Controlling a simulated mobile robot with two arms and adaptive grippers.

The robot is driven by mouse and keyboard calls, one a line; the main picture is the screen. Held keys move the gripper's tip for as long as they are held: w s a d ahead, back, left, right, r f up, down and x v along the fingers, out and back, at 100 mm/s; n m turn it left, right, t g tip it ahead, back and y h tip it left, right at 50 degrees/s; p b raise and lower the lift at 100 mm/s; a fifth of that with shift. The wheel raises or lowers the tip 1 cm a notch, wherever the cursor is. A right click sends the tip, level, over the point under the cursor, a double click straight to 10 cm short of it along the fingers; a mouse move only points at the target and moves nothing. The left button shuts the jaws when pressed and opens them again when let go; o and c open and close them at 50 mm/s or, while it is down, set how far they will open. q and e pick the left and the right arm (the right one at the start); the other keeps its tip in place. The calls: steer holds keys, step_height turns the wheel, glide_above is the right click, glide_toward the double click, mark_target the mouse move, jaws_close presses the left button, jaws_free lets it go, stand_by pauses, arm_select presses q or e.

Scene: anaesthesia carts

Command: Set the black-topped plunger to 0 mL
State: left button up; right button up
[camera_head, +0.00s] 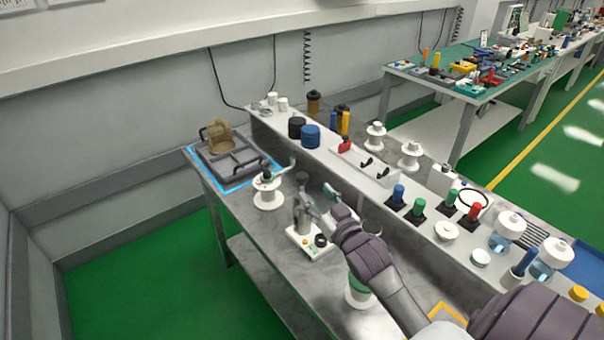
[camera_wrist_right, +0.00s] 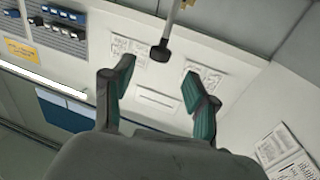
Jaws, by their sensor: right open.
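My right gripper (camera_head: 322,201) reaches over the near bench beside a small stand with a white base and a grey upright column (camera_head: 304,216). In the right wrist view its two teal-lined fingers (camera_wrist_right: 160,80) are apart with nothing between the pads. There, a thin pale rod with a black end (camera_wrist_right: 160,53) comes in from the top edge, its end just above the gap between the fingertips. I take this black end for the plunger's top, but cannot be sure. No mL scale is readable. My left gripper is out of view.
A white spool-like holder (camera_head: 267,195) stands left of the stand, and a green-and-white jar (camera_head: 358,290) stands in front of it. A brown object sits on a dark tray (camera_head: 243,168) at the bench's far left end. The raised shelf behind holds several bottles and plugs.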

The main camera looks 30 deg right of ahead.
mark_target(305, 181)
steer(key=w, duration=0.4)
steer(key=shift+w+d+p, duration=0.1)
steer(key=shift+d+p, duration=0.15)
steer(key=shift+p, duration=0.15)
steer(key=w, duration=0.2)
steer(key=shift+w+d, duration=0.15)
steer(key=shift+w, duration=0.15)
steer(key=shift+w+p, duration=0.3)
steer(key=shift+w+f, duration=0.1)
steer(key=shift+w, duration=0.25)
steer(key=shift+c, duration=0.4)
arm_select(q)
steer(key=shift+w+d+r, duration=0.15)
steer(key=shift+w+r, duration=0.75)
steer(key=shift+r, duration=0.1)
arm_select(e)
jaws_close()
